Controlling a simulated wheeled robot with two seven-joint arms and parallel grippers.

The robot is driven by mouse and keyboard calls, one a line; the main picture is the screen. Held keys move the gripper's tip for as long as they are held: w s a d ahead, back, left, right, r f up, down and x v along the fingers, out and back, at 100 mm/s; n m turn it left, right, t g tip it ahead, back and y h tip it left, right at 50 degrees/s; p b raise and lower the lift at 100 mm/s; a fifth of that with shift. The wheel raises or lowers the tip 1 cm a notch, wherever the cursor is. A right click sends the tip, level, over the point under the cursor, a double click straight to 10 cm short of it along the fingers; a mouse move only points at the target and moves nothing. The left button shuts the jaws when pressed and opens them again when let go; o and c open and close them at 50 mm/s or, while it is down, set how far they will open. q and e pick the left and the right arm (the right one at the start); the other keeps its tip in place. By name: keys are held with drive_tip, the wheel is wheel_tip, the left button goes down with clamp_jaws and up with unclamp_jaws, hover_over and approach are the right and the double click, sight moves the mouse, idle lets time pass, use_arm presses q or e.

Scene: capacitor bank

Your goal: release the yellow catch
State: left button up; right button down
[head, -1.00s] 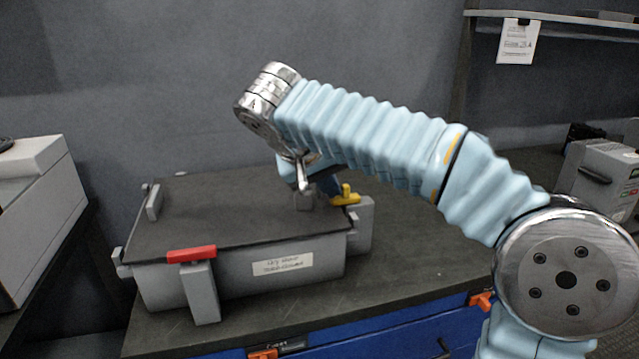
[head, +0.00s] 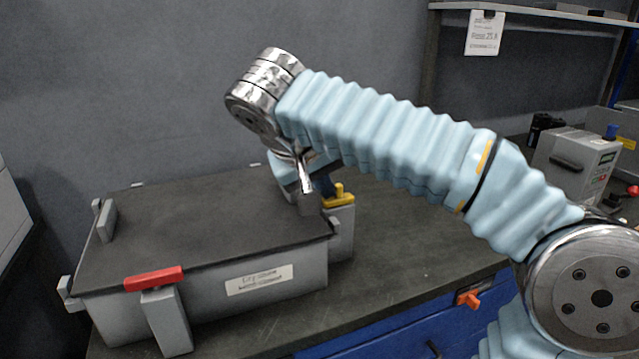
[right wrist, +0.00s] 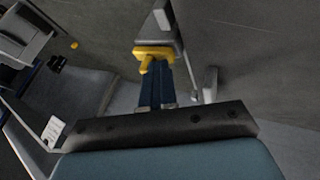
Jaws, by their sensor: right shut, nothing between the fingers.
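A grey case with a dark lid (head: 205,225) stands on the bench. The yellow catch (head: 339,194) sits on top of a grey latch body at the case's right end. My right gripper (head: 328,187) is beside the yellow catch, partly hidden by its own wrist. In the right wrist view, the shut blue fingers (right wrist: 157,75) point at the yellow catch (right wrist: 153,53), their tips at or just under it; I cannot tell whether they touch. Nothing is held. My left gripper is not in view.
A red catch (head: 154,278) is on the case's front side. The bench top (head: 420,245) to the right of the case is clear. A grey instrument (head: 575,160) stands at the back right. A shelf (head: 540,12) hangs above it.

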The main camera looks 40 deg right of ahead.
drive_tip(key=p+v, duration=0.1)
drive_tip(key=v, duration=0.6)
drive_tip(key=shift+r, duration=0.25)
drive_tip(key=shift+s+a, duration=0.1)
